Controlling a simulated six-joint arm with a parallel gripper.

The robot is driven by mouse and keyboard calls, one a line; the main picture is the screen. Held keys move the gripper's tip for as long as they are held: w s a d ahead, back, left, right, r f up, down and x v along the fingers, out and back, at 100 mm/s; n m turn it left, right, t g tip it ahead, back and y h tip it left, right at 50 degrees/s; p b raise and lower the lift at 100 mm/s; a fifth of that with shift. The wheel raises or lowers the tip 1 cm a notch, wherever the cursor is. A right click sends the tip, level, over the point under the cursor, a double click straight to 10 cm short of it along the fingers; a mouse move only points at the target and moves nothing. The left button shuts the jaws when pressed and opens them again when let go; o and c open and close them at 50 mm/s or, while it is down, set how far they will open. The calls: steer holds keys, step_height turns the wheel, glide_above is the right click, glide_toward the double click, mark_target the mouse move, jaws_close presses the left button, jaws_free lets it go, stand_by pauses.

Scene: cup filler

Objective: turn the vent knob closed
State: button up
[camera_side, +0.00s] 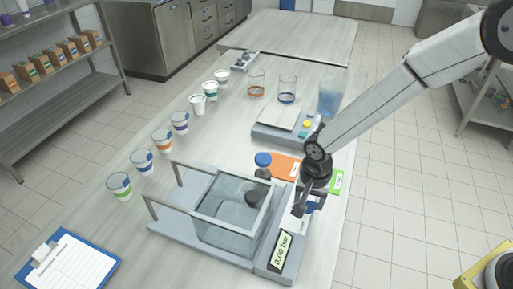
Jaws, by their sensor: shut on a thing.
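A clear-walled chamber (215,228) with metal handles sits on a grey base, with a dark round part inside. The unit beside it has a display (281,252) reading 0.00 bar. My gripper (301,208) points down over this unit, behind the display, and is shut on a small blue part (313,204) that looks like the vent knob. My gripper hides most of it, so its angle cannot be told. Another blue round-topped piece (263,160) stands upright behind the chamber, apart from my gripper.
Several cups (163,140) stand in a row along the left. A scale (285,122), two beakers (257,85) and a blue-tinted container (329,98) are farther back. Orange (284,166) and green (336,182) cards lie near my gripper. A clipboard (68,264) lies front left.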

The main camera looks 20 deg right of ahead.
steer(key=shift+n, duration=0.4)
steer(key=n, duration=0.3)
steer(key=shift+n, duration=0.3)
steer(key=n, duration=0.4)
steer(key=shift+n, duration=0.3)
steer(key=n, duration=0.8)
steer(key=shift+n, duration=0.4)
steer(key=o, duration=1.2)
steer(key=shift+o, duration=0.2)
steer(key=shift+r, duration=0.15)
